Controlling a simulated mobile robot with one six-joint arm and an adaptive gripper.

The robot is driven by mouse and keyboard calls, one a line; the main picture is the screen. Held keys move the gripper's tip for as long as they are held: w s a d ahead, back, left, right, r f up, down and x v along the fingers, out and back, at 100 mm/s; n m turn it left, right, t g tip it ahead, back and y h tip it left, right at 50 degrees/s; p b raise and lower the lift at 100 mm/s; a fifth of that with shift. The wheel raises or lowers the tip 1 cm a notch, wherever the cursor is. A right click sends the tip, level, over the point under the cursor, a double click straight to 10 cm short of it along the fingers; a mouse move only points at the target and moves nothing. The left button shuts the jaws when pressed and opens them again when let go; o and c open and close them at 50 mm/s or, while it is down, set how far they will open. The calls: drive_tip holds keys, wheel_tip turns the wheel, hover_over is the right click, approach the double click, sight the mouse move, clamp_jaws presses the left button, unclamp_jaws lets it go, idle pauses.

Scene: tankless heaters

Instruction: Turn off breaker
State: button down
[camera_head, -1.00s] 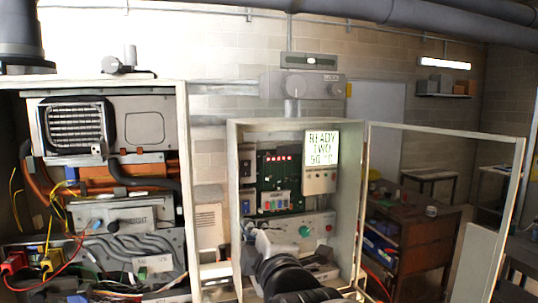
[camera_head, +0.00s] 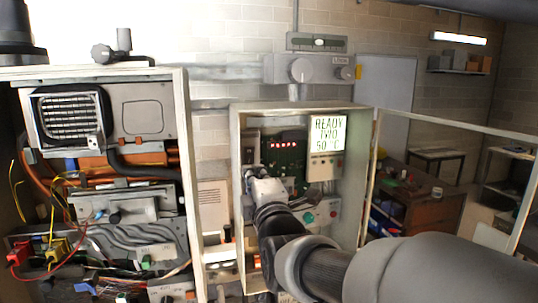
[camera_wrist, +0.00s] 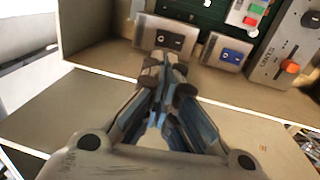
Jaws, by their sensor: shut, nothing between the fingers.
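The open control cabinet (camera_head: 236,165) stands in the middle of the head view. My gripper (camera_head: 249,177) is inside its left part, with the arm coming in from the lower right. In the wrist view my gripper (camera_wrist: 168,62) is shut and empty. Its fingertips are just below a small black switch (camera_wrist: 170,41) on a metal plate, overlapping the plate's lower edge; I cannot tell whether they touch. A blue switch (camera_wrist: 231,54) on a similar plate is to the right. No readable label shows which of these is the breaker. My gripper hides part of the cabinet in the head view.
A lit display (camera_head: 326,132) reads "READY TWO 50 °C". An orange knob (camera_wrist: 290,66) is on a grey panel at the wrist view's right. The cabinet door (camera_head: 372,180) is swung open to the right. An open heater housing (camera_head: 187,150) with loose wires stands left.

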sight(246, 151)
drive_tip(key=p+x, duration=0.2)
drive_tip(key=x, duration=0.7)
drive_tip(key=shift+w, duration=0.4)
drive_tip(key=shift+a, duration=0.1)
drive_tip(key=shift+w+b, duration=0.25)
drive_tip(key=shift+b, duration=0.25)
drive_tip(key=shift+r, duration=0.15)
